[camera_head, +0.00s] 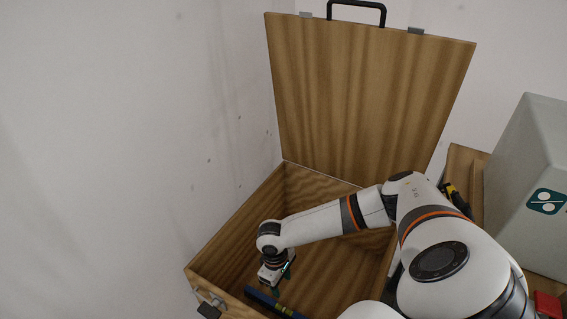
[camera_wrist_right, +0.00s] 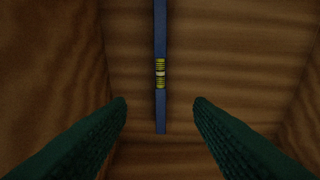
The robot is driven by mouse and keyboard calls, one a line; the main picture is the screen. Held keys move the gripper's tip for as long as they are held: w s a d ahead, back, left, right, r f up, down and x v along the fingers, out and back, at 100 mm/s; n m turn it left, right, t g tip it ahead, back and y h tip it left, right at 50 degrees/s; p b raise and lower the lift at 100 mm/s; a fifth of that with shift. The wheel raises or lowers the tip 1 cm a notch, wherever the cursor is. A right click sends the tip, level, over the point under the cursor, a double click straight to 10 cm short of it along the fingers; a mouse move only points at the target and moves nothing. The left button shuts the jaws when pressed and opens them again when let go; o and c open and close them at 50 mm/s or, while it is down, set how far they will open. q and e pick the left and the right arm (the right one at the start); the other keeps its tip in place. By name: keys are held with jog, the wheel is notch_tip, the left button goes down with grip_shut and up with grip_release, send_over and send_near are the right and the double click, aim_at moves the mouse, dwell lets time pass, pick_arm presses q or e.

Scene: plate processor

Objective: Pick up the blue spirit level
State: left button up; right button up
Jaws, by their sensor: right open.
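The blue spirit level (camera_head: 272,302) lies in the open wooden box, near its front wall, in the head view. In the right wrist view the spirit level (camera_wrist_right: 160,110) is a narrow blue bar with a yellow marked vial at its middle part. My right gripper (camera_head: 284,272) reaches down into the box, close to the level. Its two dark green fingers (camera_wrist_right: 160,108) are spread wide, one on each side of the level's near end, with nothing between them touching. How far the level lies below the fingertips is hard to tell. My left gripper is not in view.
The wooden box (camera_head: 228,240) has walls around the level, and its lid (camera_head: 365,90) stands open at the back. A white wall is on the left. A grey case (camera_head: 530,185) and a red object (camera_head: 547,304) are on the right.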

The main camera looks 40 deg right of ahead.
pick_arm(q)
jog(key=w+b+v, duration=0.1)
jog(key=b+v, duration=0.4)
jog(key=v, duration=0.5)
pick_arm(e)
send_over(284, 309)
jog(key=f, duration=0.8)
jog(key=shift+w+a, duration=0.2)
jog(key=shift+w, duration=0.1)
jog(key=f+b, duration=0.1)
jog(key=f, duration=0.1)
jog(key=f+b, duration=0.1)
jog(key=f, duration=0.1)
jog(key=shift+s+f, duration=0.2)
jog(key=shift+f, duration=0.35)
jog(key=f+b, duration=0.1)
jog(key=f, duration=0.1)
jog(key=f+b, duration=0.1)
jog(key=f, duration=0.1)
jog(key=shift+d+f, duration=0.2)
jog(key=shift+f, duration=0.05)
jog(key=shift+s+f, duration=0.1)
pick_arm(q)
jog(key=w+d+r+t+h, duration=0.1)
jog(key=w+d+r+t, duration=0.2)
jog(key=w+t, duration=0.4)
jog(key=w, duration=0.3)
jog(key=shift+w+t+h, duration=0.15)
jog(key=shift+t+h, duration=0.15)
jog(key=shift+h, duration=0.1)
